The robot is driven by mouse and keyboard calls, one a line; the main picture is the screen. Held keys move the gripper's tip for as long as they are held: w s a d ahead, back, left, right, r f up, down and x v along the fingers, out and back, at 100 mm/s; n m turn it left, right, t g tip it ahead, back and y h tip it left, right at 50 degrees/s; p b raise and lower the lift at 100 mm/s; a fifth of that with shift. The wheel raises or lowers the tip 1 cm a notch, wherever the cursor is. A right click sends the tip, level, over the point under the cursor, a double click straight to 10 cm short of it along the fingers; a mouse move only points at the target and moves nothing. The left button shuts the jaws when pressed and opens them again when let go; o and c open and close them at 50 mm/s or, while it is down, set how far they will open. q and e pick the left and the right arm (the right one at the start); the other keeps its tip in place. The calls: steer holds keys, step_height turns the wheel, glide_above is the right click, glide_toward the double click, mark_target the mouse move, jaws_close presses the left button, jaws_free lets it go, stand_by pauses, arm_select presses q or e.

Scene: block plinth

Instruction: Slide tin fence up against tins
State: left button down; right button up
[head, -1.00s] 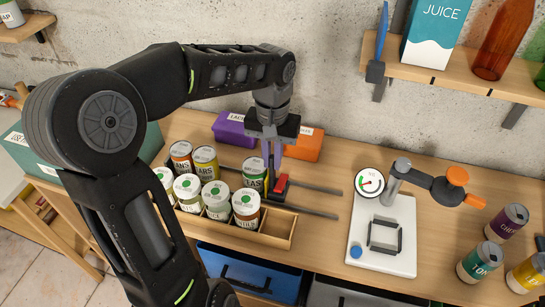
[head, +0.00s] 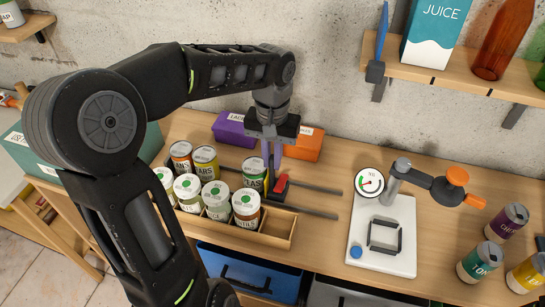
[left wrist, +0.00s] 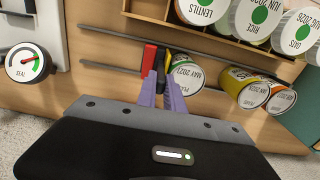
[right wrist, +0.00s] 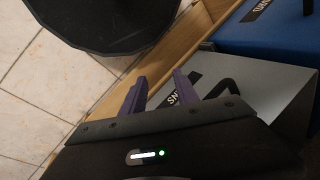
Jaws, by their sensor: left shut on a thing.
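The tin fence, with a red block (head: 281,183) on dark rails, stands at the right end of the back row of tins. It shows in the left wrist view as a red block (left wrist: 150,57) beside dark and yellow parts. My left gripper (head: 270,163) is shut on it from above, with its purple fingers (left wrist: 160,78) at the red block. A green tin (head: 254,177) is close on the fence's left; I cannot tell whether they touch. Left of it, past a gap, are a yellow tin (head: 206,163) and an orange tin (head: 182,158). My right gripper (right wrist: 160,77) is open and empty.
A wooden tray (head: 279,232) with several white-lidded tins lies in front; its right end is empty. Purple (head: 232,129) and orange (head: 305,145) boxes stand behind. The rails (head: 316,188) run clear rightward towards a white scale (head: 390,262).

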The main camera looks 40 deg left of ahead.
arm_select(q)
steer(key=s+a, duration=0.2)
steer(key=a, duration=0.6)
steer(key=shift+s+p, duration=0.3)
steer(key=shift+s, duration=0.1)
steer(key=c, duration=1.5)
jaws_free()
steer(key=shift+o, duration=0.2)
step_height(320, 180, up, 8)
steer(key=shift+f, duration=0.15)
